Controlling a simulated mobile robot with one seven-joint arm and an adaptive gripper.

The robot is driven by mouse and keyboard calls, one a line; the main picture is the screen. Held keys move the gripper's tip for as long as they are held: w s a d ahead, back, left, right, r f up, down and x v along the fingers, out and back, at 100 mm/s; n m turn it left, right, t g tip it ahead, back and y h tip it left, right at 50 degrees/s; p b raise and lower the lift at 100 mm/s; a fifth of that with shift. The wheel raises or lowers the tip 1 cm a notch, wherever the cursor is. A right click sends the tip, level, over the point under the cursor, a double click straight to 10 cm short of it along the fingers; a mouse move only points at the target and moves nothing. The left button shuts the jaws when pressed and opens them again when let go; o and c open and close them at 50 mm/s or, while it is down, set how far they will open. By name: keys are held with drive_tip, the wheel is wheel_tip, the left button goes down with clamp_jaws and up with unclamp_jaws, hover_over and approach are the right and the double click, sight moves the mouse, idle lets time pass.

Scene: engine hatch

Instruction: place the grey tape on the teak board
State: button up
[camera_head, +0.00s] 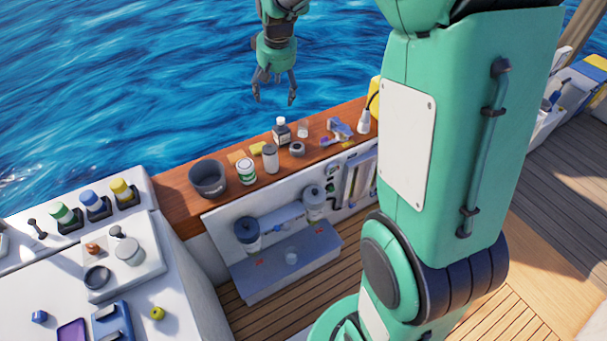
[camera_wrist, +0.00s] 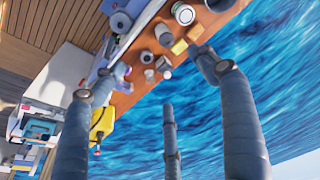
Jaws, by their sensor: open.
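The grey tape (camera_head: 297,149) is a small dark grey roll lying on the long brown wooden ledge (camera_head: 180,205). In the wrist view a small grey round thing (camera_wrist: 147,57) looks like the same tape. A small flat orange-brown piece (camera_head: 236,156) lies behind the cans on the ledge; I cannot tell whether it or the ledge itself is the teak board. My gripper (camera_head: 275,97) is open and empty, fingers pointing down, well above and apart from the ledge, with water behind it in the head view.
A dark pot (camera_head: 208,178), a green-and-white can (camera_head: 245,171), a grey canister (camera_head: 270,158) and a dark bottle (camera_head: 282,131) stand left of the tape. A white cup (camera_head: 302,130) and a blue-purple tool (camera_head: 339,130) stand right. Free ledge shows at the far left.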

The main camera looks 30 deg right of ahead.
drive_tip(key=s+a+r+t, duration=0.1)
drive_tip(key=s+a+r, duration=0.35)
drive_tip(key=s, duration=0.55)
drive_tip(key=s+a+r, duration=0.4)
drive_tip(key=s+r, duration=0.1)
drive_tip(key=s, duration=0.5)
drive_tip(key=s+a+f, duration=0.1)
drive_tip(key=s+a, duration=0.1)
drive_tip(key=s, duration=0.7)
drive_tip(key=s+a+f+t, duration=0.1)
drive_tip(key=s+a, duration=0.1)
drive_tip(key=s, duration=0.7)
drive_tip(key=shift+n, duration=0.4)
drive_tip(key=shift+f, duration=0.1)
wheel_tip(320, 180, down, 4)
drive_tip(key=b, duration=0.4)
drive_tip(key=shift+f+b, duration=0.2)
drive_tip(key=shift+b, duration=0.15)
